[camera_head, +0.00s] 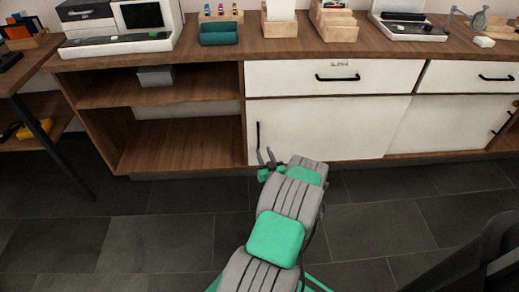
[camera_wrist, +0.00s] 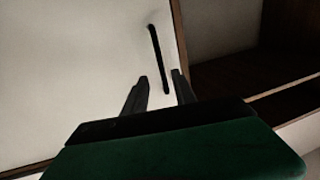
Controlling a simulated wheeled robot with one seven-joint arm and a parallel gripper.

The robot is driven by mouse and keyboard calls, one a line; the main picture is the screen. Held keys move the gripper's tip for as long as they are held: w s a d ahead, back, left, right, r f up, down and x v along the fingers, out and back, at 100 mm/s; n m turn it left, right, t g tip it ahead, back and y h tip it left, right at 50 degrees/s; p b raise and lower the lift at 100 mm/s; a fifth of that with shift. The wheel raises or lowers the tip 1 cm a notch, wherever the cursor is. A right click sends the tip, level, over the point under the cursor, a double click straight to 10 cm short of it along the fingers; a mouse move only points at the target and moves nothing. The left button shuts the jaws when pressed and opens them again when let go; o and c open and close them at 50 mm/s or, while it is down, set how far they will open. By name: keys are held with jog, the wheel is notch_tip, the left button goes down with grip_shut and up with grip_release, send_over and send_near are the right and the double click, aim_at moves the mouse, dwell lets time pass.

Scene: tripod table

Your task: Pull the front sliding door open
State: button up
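The front sliding door (camera_head: 325,130) is a white panel at the lower middle of the cabinet in the head view. Its black vertical bar handle (camera_head: 258,136) is near the panel's left edge, beside the open shelves. My gripper (camera_head: 264,151) is low in front of this edge, close to the handle. In the wrist view the white door (camera_wrist: 75,75) fills the left, and the handle (camera_wrist: 155,50) runs slightly slanted. My gripper (camera_wrist: 159,74) is open, with the handle's lower end showing between the two fingers. Contact and the depth gap cannot be told.
A second white door (camera_head: 440,125) is to the right, with a black handle (camera_head: 501,124). White drawers (camera_head: 285,78) are above. Open wooden shelves (camera_head: 185,145) are left of the front door. A side table's dark leg (camera_head: 60,150) stands at far left. Dark tiled floor (camera_head: 170,240) is clear.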

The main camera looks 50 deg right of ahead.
jog(key=b+x, duration=0.1)
jog(key=x, duration=0.6)
jog(key=shift+w+r+b, duration=0.15)
jog(key=shift+w+b, duration=0.1)
jog(key=shift+b, duration=0.1)
jog(key=shift+c, duration=0.4)
grip_shut()
dwell(0.5)
